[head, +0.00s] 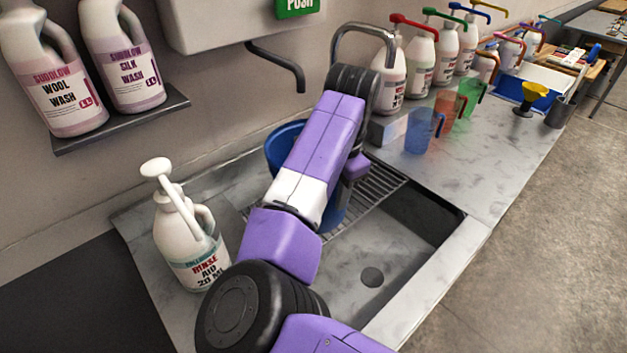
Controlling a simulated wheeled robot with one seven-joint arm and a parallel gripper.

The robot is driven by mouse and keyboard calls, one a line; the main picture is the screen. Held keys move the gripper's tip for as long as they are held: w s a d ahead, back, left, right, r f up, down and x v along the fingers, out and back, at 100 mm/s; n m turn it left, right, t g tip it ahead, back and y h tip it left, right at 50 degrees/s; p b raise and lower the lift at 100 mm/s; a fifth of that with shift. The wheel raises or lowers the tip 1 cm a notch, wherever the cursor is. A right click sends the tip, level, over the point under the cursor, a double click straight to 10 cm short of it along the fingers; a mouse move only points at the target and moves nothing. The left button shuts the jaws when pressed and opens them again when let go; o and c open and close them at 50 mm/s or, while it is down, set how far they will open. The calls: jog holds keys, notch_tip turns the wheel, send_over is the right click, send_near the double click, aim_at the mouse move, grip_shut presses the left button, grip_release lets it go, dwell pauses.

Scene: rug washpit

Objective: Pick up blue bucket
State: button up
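The blue bucket (281,146) stands on the wire rack over the sink, largely hidden behind my purple and white arm. Its rim shows left of the arm, and a lower part of its blue side shows right of the arm. My arm reaches across the sink and bends down at its far end, close to the bucket. My gripper is hidden behind the arm, so I cannot see its fingers or whether they touch the bucket.
The sink basin (372,275) is open at right. A rinse aid pump bottle (190,245) stands at left. Blue, orange and green jugs (424,130) and several pump bottles line the right counter.

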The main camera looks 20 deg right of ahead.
grip_shut()
dwell(1.3)
jog(key=shift+w+r, duration=0.1)
jog(key=shift+r, duration=0.05)
